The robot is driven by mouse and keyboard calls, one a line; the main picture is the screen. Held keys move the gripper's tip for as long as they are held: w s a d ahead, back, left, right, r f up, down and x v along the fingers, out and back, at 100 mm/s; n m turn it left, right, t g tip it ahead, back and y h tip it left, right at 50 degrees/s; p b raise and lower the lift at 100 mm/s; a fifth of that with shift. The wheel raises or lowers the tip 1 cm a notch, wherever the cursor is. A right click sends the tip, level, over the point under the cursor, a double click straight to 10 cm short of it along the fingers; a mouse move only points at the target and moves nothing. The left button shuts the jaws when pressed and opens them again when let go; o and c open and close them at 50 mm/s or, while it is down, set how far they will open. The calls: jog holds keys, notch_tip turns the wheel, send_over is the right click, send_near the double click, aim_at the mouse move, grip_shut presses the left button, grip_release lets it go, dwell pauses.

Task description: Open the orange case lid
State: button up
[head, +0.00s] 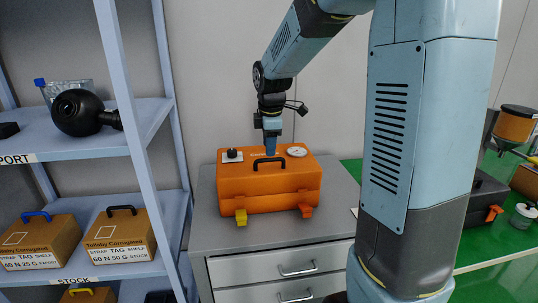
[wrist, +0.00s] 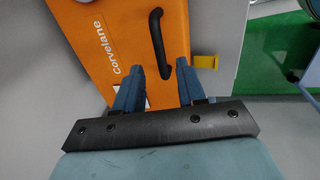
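The orange case (head: 268,190) stands on a grey drawer cabinet, its lid down. The lid has a black handle (head: 269,163), a round white gauge (head: 297,151) and a small plate with a black knob (head: 232,155). A yellow latch (head: 241,217) and an orange latch (head: 306,210) hang on its front. My gripper (head: 270,150) is above the rear of the lid, pointing down. In the wrist view its two blue fingers (wrist: 158,78) are spread apart with nothing between them, near the black handle (wrist: 159,44). Whether the fingertips touch the lid cannot be told.
The grey cabinet top (head: 340,205) has free room around the case. A shelf rack (head: 145,130) with cardboard boxes (head: 120,235) stands at left. A green table (head: 500,240) with a dark case and jars is at right. A wall is close behind.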

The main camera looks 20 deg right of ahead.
aim_at(269, 159)
jog(key=shift+w+d+f, duration=0.1)
jog(key=shift+w+f, duration=0.1)
jog(key=shift+f, duration=0.85)
jog(key=shift+w+f, duration=0.15)
jog(key=shift+f, duration=0.85)
grip_shut()
